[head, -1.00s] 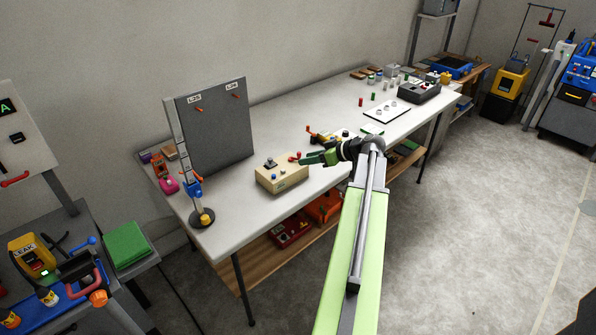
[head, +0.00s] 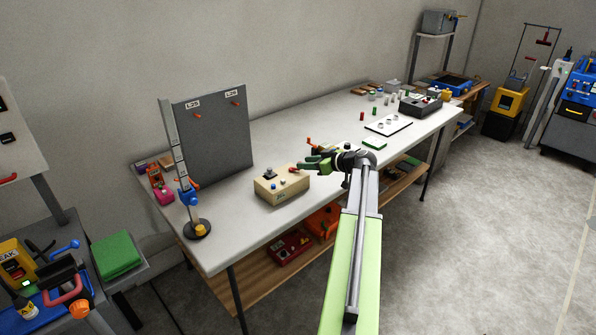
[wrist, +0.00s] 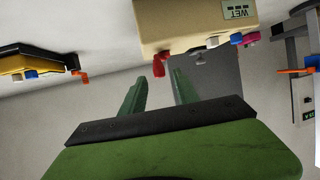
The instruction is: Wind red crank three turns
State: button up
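The red crank (head: 293,170) sticks out from the right side of a beige box (head: 282,187) on the long white table. The wrist view shows this red crank (wrist: 158,65) at the edge of the beige box (wrist: 190,22), which carries a WET display. My gripper (head: 303,166) is at the box's right side, close to the crank. In the wrist view my gripper's (wrist: 158,76) two green fingers stand apart, with the crank between or just beyond their tips. I cannot tell whether a finger touches it.
A grey panel (head: 212,138) and a stand with a blue clamp (head: 190,196) are left of the box. A yellow and black device with an orange lever (wrist: 82,75) is on the box's other side. A white board (head: 388,125) lies farther right.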

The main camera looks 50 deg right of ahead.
jog(key=b+x, duration=0.1)
jog(key=x, duration=0.3)
jog(key=shift+c, duration=0.4)
grip_shut()
jog(key=shift+s+a, duration=0.2)
jog(key=shift+a, duration=0.25)
jog(key=shift+w+d, duration=0.1)
jog(key=shift+d, duration=0.15)
